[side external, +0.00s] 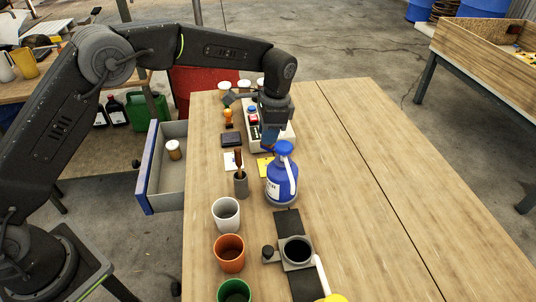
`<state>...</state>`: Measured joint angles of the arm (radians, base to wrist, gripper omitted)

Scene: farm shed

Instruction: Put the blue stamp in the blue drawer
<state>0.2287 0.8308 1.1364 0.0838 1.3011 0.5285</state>
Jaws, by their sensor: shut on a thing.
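My gripper (270,133) points down over the far middle of the wooden table, just behind the blue spray bottle. It is shut on a small blue thing (268,141), which looks like the blue stamp; the gripper and the bottle's top partly hide it. I cannot tell whether its lower end touches anything. The blue drawer (147,168) stands pulled open at the table's left side, with a blue front and grey inner walls. A small brown and white object (174,150) stands inside it, and the rest of its floor is bare.
The blue bottle (281,184) stands close in front of my gripper. A pale tray (285,140) lies beneath it. Several cups line the near left edge. The table's right side is clear.

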